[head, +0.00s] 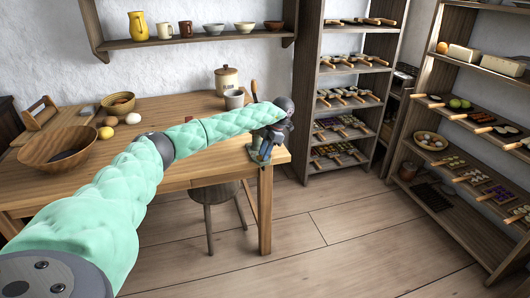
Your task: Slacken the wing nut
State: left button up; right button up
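My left arm reaches from the lower left across the table, and its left gripper (262,155) is at the table's right front corner. The gripper points down beside a small dark and bluish-green thing at that corner. The parts there overlap and are too small to separate. I cannot make out a wing nut, and I cannot tell whether the fingers are open or shut. My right gripper is not in view.
The wooden table (190,178) holds a large bowl (57,147), a smaller bowl (118,103), a lidded jar (227,80) and a cup (234,98). A stool (216,194) stands under it. Loaded shelves (306,70) stand behind and right. Floor (340,240) right of the table is clear.

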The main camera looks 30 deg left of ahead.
pick_arm(q)
jog(key=shift+w+d+r, duration=0.2)
jog(key=shift+w+r, duration=0.05)
jog(key=shift+r, duration=0.25)
jog(key=b+v, duration=0.1)
jog(key=v, duration=0.5)
jog(key=shift+r, duration=0.35)
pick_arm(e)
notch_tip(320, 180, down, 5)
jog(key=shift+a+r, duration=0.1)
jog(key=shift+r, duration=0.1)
